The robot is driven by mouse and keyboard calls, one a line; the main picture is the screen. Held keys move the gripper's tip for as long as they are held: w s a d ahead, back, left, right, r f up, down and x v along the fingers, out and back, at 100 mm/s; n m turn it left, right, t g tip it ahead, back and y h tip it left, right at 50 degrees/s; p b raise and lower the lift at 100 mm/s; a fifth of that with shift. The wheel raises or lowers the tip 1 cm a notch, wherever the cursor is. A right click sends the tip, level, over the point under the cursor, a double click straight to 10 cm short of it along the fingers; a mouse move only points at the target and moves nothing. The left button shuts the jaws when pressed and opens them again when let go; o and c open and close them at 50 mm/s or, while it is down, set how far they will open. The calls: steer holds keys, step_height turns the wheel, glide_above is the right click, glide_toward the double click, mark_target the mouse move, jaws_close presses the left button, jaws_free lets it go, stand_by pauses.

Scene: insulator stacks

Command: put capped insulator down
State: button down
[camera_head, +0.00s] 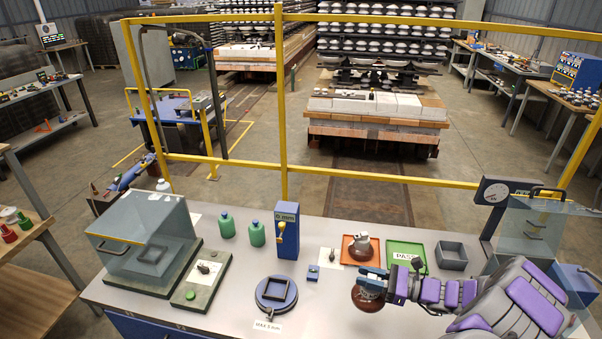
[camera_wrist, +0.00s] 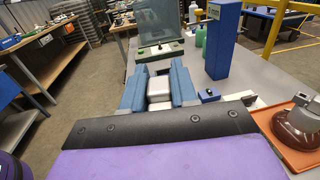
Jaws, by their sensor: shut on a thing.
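My gripper (camera_head: 371,282) is shut on the metal cap of a capped insulator (camera_head: 367,300), whose brown disc shows below the fingers, low over the front of the bench. I cannot tell whether it touches the bench top. In the wrist view the light grey cap (camera_wrist: 159,88) sits between the two blue fingers (camera_wrist: 158,90); the disc is hidden there. A second brown insulator with a grey cap (camera_head: 364,243) stands on the orange tray (camera_head: 347,256), behind the held one. It also shows at the right of the wrist view (camera_wrist: 299,118).
A green tray marked PASS (camera_head: 394,246) and a grey open box (camera_head: 452,255) stand behind my arm. A round blue fixture (camera_head: 276,308) is to the left. A blue lever unit (camera_head: 287,230) and a clear-covered box (camera_head: 145,235) are farther left.

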steer(key=w+a+r+m+t+h, duration=0.1)
steer(key=w+a+r+m+t, duration=0.1)
steer(key=w+a+r, duration=0.3)
steer(key=shift+w+a+r+m+t+h, duration=0.25)
steer(key=shift+a+r+t+h, duration=0.2)
steer(key=shift+a+r, duration=1.65)
steer(key=shift+a+f, duration=0.3)
steer(key=shift+f, duration=0.2)
